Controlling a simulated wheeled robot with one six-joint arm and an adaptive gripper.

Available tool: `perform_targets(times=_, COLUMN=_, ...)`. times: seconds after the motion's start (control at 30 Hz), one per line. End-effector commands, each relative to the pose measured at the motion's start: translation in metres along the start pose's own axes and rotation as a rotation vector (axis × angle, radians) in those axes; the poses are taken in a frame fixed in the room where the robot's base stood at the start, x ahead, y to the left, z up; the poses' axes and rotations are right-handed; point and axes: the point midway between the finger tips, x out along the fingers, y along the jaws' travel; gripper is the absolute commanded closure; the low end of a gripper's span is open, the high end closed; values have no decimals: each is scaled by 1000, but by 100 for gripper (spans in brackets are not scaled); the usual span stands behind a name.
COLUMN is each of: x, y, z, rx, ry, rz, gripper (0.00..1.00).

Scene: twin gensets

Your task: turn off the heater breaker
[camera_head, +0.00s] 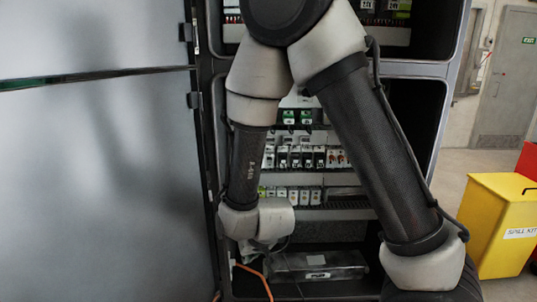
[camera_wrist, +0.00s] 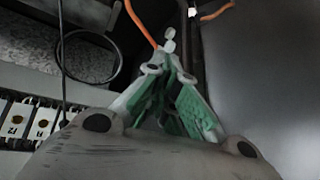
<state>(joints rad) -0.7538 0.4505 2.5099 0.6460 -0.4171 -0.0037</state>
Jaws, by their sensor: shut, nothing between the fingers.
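An open cabinet holds a row of breakers (camera_head: 300,157) in the head view, with a lower row of pale modules (camera_head: 293,196) beneath. No label that marks the heater breaker is legible, so I cannot tell which one it is. My gripper (camera_wrist: 168,40) shows in the wrist view with green pads. Its fingertips meet and hold nothing. In the head view my wrist hangs at the lower left of the cabinet, and the gripper itself is mostly hidden. My arm covers parts of both rows. In the wrist view pale terminal blocks (camera_wrist: 38,118) lie left of the gripper.
An orange cable (camera_wrist: 140,22) runs close to my fingertips. A black cable loop (camera_wrist: 88,57) is left of them. The grey cabinet door (camera_head: 100,180) stands open at left. A yellow spill kit bin (camera_head: 497,225) stands at right.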

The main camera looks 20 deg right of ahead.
Motion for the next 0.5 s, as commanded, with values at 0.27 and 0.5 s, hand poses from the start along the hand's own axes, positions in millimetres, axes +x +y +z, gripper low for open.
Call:
perform_targets(times=0.27, x=-8, y=40, z=-71, rx=55, ry=543, rz=210, gripper=100)
perform_targets(times=0.5, x=-97, y=66, z=-136, rx=76, ry=1020, rz=368, gripper=100)
